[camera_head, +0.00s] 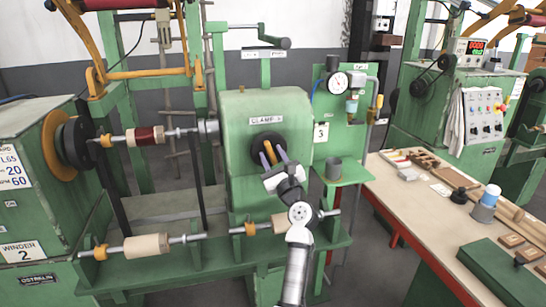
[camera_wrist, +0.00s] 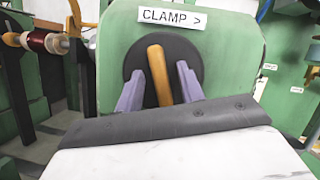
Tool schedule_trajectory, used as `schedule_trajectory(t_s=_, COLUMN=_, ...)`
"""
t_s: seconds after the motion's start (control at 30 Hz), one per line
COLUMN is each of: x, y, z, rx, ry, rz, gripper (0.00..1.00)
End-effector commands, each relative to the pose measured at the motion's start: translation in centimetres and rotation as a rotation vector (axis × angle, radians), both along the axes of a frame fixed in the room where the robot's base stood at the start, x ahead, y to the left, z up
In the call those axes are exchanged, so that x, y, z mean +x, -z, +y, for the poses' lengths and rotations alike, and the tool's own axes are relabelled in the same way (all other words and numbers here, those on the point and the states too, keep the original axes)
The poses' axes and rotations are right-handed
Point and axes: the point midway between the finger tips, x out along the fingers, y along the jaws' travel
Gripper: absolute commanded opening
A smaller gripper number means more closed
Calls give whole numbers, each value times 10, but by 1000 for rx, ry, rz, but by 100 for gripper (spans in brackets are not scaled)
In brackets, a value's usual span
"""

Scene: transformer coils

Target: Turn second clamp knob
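The clamp knob is a round black disc (camera_head: 257,149) with an orange-yellow bar handle (camera_head: 269,152) on the front of a green housing labelled "CLAMP >" (camera_head: 235,115). In the wrist view the bar (camera_wrist: 159,75) stands nearly upright, leaning slightly, in front of the black disc (camera_wrist: 137,58). My gripper (camera_head: 269,158) reaches toward the knob from the front right. Its two purple-grey fingers (camera_wrist: 158,84) stand apart, one on each side of the bar. A gap shows between each finger and the bar.
A spindle with a dark red coil (camera_head: 146,135) runs left of the housing to the winder (camera_head: 40,165). A lower rod with pale spools (camera_head: 147,247) crosses in front. A gauge panel (camera_head: 340,100) and a workbench with parts (camera_head: 420,205) stand to the right.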

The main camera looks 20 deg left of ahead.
Motion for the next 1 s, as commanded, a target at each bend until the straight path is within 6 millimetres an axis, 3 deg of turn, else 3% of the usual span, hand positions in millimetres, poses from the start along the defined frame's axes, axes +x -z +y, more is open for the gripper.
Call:
schedule_trajectory(t_s=0.13, x=0, y=0, z=0, rx=0, ry=0, rz=0, gripper=36)
schedule_trajectory(t_s=0.4, x=0, y=0, z=0, rx=0, ry=0, rz=0, gripper=0)
schedule_trajectory(t_s=0.73, x=0, y=1, z=-1, rx=-23, ry=1, rz=-17, gripper=0)
schedule_trajectory(t_s=1.0, x=0, y=1, z=-1, rx=-146, ry=0, rz=-101, gripper=0)
